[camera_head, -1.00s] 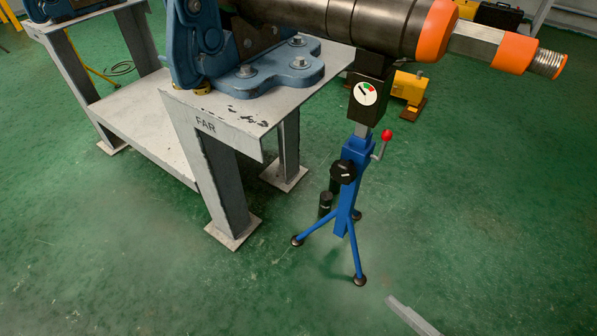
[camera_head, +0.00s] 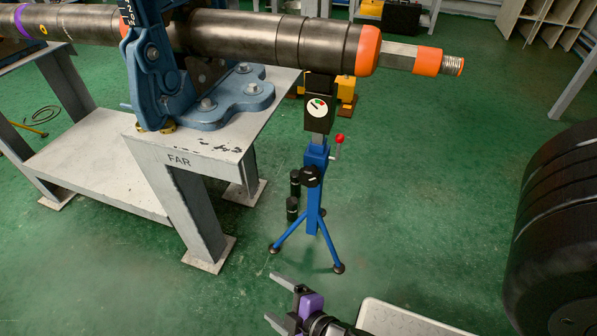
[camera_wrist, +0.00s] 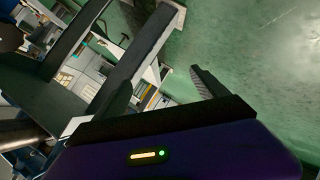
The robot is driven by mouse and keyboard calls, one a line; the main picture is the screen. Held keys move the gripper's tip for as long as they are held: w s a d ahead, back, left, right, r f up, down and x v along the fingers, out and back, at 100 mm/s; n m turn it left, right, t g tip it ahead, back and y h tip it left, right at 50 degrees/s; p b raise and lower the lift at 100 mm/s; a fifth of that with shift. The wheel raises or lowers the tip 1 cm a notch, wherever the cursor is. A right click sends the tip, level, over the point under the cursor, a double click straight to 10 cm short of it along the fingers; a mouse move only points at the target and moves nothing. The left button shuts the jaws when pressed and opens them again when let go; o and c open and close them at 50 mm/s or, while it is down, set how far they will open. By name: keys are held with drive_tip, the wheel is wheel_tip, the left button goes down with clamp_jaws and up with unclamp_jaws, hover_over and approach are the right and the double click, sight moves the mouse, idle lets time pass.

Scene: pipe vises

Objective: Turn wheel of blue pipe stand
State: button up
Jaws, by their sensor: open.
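The blue pipe stand (camera_head: 314,215) stands upright on splayed legs on the green floor, under the dark pipe (camera_head: 270,38) near its orange-banded right end. Its black head carries a round dial (camera_head: 317,107). A black round knob (camera_head: 312,176) is on the front of the blue column. A crank with a red ball (camera_head: 339,140) sticks out on the right. My gripper (camera_head: 281,302) is at the bottom of the head view, in front of the stand and apart from it. Its fingers are open and empty; they also show in the wrist view (camera_wrist: 158,82). The stand is not recognisable in the wrist view.
A grey steel table marked FAR (camera_head: 190,145) stands left of the stand, with a blue vise (camera_head: 160,75) holding the pipe. Its leg (camera_head: 195,215) is close to the stand. A yellow object (camera_head: 347,92) is behind. Open green floor lies right of the stand.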

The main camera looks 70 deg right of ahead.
drive_tip(key=w+d+f+n+g+h+p, duration=0.2)
drive_tip(key=w+d+n+h, duration=0.15)
drive_tip(key=d, duration=0.25)
drive_tip(key=n+g+h+p, duration=0.4)
drive_tip(key=n+g+h, duration=0.4)
drive_tip(key=h, duration=0.3)
approach(308, 180)
drive_tip(key=d, duration=0.4)
drive_tip(key=shift+w+d+r, duration=0.15)
drive_tip(key=shift+w+d, duration=0.05)
drive_tip(key=shift+w, duration=0.05)
drive_tip(key=d, duration=0.2)
drive_tip(key=d+b, duration=0.1)
drive_tip(key=d, duration=0.4)
drive_tip(key=shift+w+d, duration=0.25)
drive_tip(key=shift+w, duration=0.05)
drive_tip(key=shift+c, duration=0.2)
